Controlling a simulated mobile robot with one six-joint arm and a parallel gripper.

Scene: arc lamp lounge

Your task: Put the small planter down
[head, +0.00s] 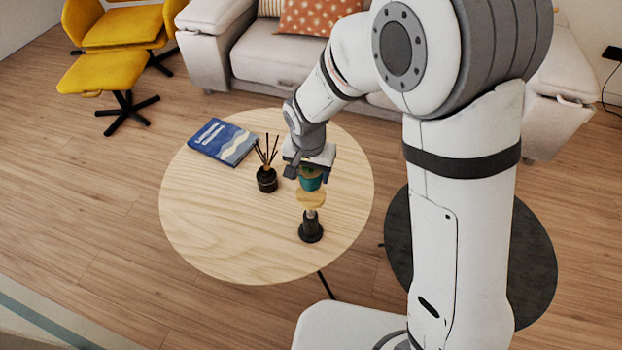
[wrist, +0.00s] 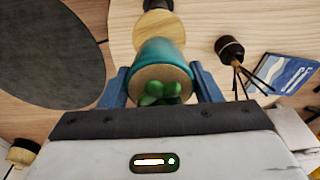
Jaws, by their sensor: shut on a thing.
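The small planter (head: 311,181) is a teal pot with a green succulent, held over the right part of the round wooden table (head: 225,235). My gripper (head: 306,174) is shut on it. In the wrist view the planter (wrist: 164,62) sits between the two blue-grey fingers of my gripper (wrist: 162,82), with its plant side towards the camera. The pot's underside is hidden in the wrist view. The head view does not clearly show the gap between pot and table.
A small black-based item with a tan round top (head: 311,200) stands just in front of the planter in the head view. A dark reed diffuser (head: 267,180) and a blue book (head: 222,142) lie to the left. The table's front left is clear. A dark round table (head: 535,255) stands right.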

